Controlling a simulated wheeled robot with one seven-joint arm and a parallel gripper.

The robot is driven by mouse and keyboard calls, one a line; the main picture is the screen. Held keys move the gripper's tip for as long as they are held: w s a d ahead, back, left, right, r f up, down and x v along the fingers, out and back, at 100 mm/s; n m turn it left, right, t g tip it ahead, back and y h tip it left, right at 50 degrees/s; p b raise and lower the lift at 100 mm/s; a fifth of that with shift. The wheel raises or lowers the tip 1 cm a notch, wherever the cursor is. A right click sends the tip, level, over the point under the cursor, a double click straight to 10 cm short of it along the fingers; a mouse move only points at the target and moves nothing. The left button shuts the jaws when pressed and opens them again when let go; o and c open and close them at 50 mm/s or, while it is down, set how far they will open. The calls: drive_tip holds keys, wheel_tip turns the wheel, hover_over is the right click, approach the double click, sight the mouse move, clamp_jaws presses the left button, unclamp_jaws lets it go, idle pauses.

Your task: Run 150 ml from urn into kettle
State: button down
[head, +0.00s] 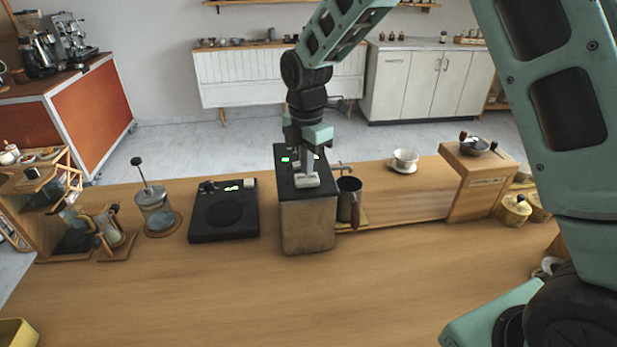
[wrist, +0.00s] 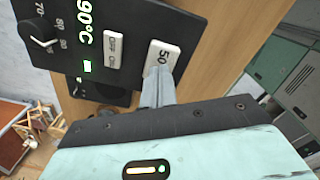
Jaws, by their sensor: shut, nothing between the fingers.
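The urn (head: 307,228) is a tan box with a black top panel, in the middle of the counter. In the wrist view its panel (wrist: 140,25) shows a "90°C" readout, a dial, an on/off switch, a green light and a white button (wrist: 163,55) reading "50"; my fingers may hide part of the label. My gripper (wrist: 157,88) is shut and empty, its tips at the button's edge; I cannot tell whether they press it. The gripper (head: 307,180) points down over the panel in the head view. The dark kettle (head: 346,204), with a brown handle, stands right of the urn by its tap.
A black scale-like plate (head: 223,212) and a French press (head: 155,212) stand left of the urn. A white cup on a saucer (head: 404,161) and a wooden stand (head: 475,185) are to the right. The front of the counter (head: 270,300) is clear.

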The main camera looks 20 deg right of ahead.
drive_tip(key=shift+f+b, duration=0.4)
drive_tip(key=shift+f, duration=0.45)
drive_tip(key=shift+r+p, duration=0.9)
drive_tip(key=shift+r, duration=0.2)
drive_tip(key=shift+f+b, duration=0.65)
drive_tip(key=shift+f, duration=0.5)
idle(1.0)
drive_tip(key=shift+r, duration=0.1)
drive_tip(key=shift+r+p, duration=0.9)
drive_tip(key=shift+r, duration=0.15)
